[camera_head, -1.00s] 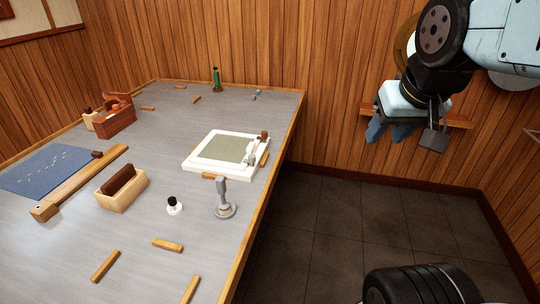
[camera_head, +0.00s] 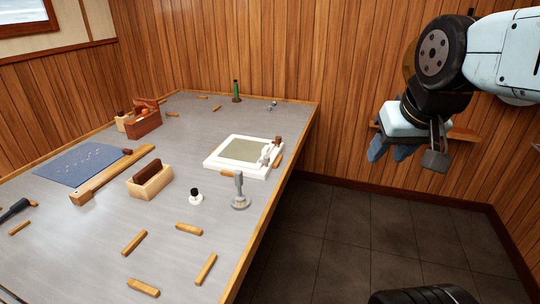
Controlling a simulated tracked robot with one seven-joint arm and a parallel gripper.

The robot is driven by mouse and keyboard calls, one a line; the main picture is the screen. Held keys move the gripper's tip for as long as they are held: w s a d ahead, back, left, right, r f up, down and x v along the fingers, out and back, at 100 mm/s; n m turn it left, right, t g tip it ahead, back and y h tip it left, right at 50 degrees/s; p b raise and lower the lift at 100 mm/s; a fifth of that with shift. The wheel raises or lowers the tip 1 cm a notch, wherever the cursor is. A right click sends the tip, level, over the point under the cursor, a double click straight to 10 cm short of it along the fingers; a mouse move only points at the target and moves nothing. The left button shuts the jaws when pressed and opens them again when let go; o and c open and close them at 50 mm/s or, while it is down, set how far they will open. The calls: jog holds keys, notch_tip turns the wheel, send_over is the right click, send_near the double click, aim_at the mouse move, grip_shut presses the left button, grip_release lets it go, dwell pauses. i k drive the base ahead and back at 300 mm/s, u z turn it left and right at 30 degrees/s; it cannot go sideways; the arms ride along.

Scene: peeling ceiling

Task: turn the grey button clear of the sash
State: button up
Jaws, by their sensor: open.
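The sash (camera_head: 209,164) is a white frame around a grey-green panel, lying flat on the workbench near its right edge. A small pale grey piece, which looks like the button (camera_head: 267,153), sits at the sash's right side. A brown knob (camera_head: 278,140) is just behind it. I cannot tell how far the grey piece overlaps the frame. My gripper (camera_head: 390,152) hangs at the upper right, open and empty, with its blue-grey fingers pointing down. It is over the floor side, well to the right of the sash and apart from it.
The bench (camera_head: 90,245) holds a grey post on a round base (camera_head: 240,193), a black-topped white piece (camera_head: 196,197), a wooden box (camera_head: 150,182), a long wooden bar (camera_head: 115,174), a blue mat (camera_head: 80,162) and several loose wooden sticks. Open floor (camera_head: 340,225) lies to the right.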

aim_at(266, 160)
jog(key=u, duration=0.05)
jog(key=i, duration=0.9)
jog(key=z, duration=0.2)
jog(key=k, duration=0.8)
jog(key=u, duration=0.2)
jog(key=i, duration=0.85)
jog(key=z, duration=0.1)
